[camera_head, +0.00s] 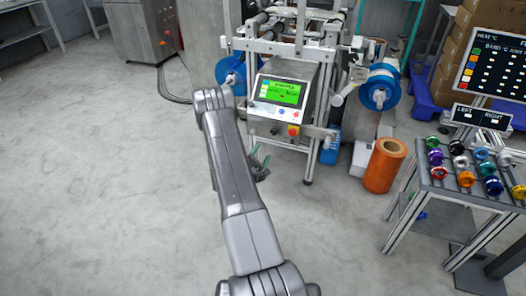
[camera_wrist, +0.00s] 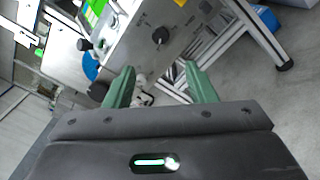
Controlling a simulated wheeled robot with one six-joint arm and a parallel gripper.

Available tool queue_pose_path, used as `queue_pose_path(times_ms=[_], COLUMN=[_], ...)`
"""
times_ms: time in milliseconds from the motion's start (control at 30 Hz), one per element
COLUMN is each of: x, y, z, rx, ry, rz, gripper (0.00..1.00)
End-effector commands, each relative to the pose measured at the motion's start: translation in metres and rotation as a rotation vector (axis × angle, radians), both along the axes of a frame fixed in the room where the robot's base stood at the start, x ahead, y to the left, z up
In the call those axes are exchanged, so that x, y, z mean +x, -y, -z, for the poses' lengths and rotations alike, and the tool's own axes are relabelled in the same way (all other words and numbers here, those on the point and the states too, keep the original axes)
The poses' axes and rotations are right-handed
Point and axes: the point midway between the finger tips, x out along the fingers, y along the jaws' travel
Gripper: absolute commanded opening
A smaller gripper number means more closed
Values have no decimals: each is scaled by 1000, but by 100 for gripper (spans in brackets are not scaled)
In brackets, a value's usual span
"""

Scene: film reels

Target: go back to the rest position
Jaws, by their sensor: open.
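My gripper (camera_wrist: 158,85) is in the lower middle of the wrist view, its two green fingers apart with nothing between them. In the head view my gripper (camera_head: 258,165) is a small dark shape with green, partly hidden behind my grey arm. It is in front of the machine with the lit green screen (camera_head: 281,93). The machine's grey panel (camera_wrist: 150,45) fills the upper middle of the wrist view, beyond the fingers. I cannot tell the exact gap between the fingers and the machine.
Blue film reels (camera_head: 378,92) sit on the machine's sides. An orange roll (camera_head: 385,165) stands on the floor to its right. A rack table (camera_head: 470,190) with several coloured reels is at the far right. The concrete floor (camera_head: 90,190) on the left is clear.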

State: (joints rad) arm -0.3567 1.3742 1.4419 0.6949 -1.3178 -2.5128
Motion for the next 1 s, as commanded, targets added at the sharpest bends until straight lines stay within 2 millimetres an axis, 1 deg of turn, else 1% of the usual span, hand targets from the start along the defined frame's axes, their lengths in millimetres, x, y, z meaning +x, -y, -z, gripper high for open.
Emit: queue_pose_path(times_ms=[267, 367, 433, 567, 800, 1000], x=[1, 6, 13, 33, 79, 112], y=[0, 2, 5, 12, 27, 38], z=[0, 1, 1, 2, 2, 2], rx=[0, 0, 1, 2, 2, 1], ry=[0, 0, 2, 3, 3, 2], rz=[0, 1, 4, 4, 4, 4], gripper=[50, 50, 50, 50, 50, 50])
